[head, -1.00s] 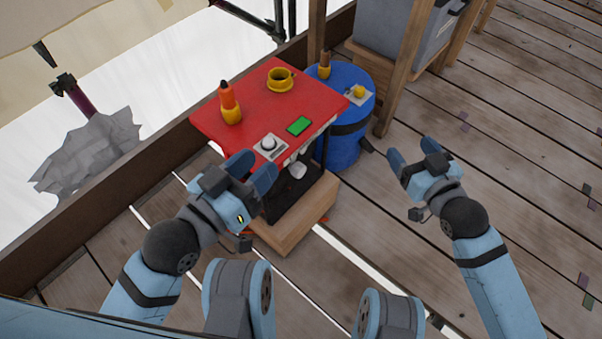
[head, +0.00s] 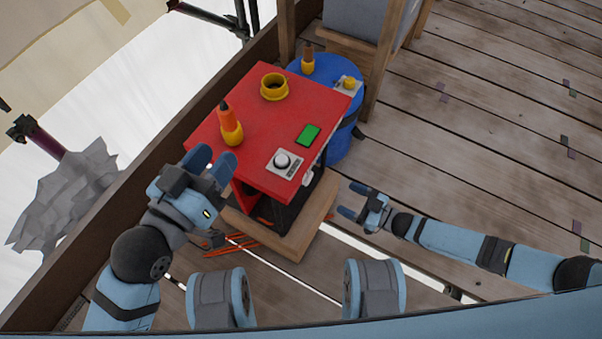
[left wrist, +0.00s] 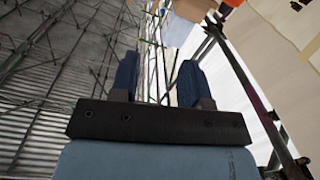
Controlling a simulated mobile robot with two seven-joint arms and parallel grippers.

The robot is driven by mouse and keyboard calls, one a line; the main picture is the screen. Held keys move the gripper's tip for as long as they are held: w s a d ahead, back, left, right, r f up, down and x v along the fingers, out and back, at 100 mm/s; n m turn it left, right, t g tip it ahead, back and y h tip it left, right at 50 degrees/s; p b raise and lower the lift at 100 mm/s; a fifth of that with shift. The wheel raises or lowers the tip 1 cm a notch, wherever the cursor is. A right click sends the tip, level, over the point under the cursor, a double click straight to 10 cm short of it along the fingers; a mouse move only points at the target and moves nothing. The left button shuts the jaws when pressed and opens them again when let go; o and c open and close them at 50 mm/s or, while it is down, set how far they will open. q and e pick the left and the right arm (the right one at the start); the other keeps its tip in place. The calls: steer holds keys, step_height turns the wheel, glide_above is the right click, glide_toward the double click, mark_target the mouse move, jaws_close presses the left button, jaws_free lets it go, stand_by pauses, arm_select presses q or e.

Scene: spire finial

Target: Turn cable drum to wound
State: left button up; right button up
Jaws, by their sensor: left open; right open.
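No thing is plainly marked as the cable drum; I cannot tell for certain which it is. A round white knob on a pale plate (head: 284,161) sits at the near right of the red table top (head: 240,109). A yellow flanged, spool-like ring (head: 274,87) stands at the table's back. A blue barrel (head: 341,143) stands behind the table with a yellow knob (head: 349,83) on a plate on top. My left gripper (head: 210,163) is open and empty at the table's left front edge; its spread fingers show in the left wrist view (left wrist: 157,82). My right gripper (head: 352,200) is open and empty, right of the table.
An orange-and-yellow bottle-like thing (head: 231,125) and a green pad (head: 308,135) are on the table. A similar small bottle (head: 308,60) stands on the barrel. A wooden base (head: 300,240) sticks out below the table. Wooden posts stand behind; plank floor at right is open.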

mark_target(310, 179)
steer(key=b+x, duration=0.2)
steer(key=x, duration=0.6)
steer(key=shift+f, duration=0.1)
steer(key=b+x, duration=0.2)
steer(key=x, duration=0.2)
steer(key=shift+w+a, duration=0.2)
steer(key=shift+a, duration=0.15)
arm_select(q)
steer(key=shift+w+a+f+m, duration=0.1)
steer(key=shift+w+f+m, duration=0.15)
steer(key=shift+f+m, duration=0.3)
steer(key=shift+w+a+f+m, duration=0.1)
steer(key=shift+w+f+m, duration=0.2)
steer(key=shift+f, duration=0.4)
arm_select(e)
steer(key=shift+w+a, duration=0.1)
steer(key=shift+a, duration=0.1)
steer(key=c, duration=1.3)
steer(key=shift+n, duration=0.3)
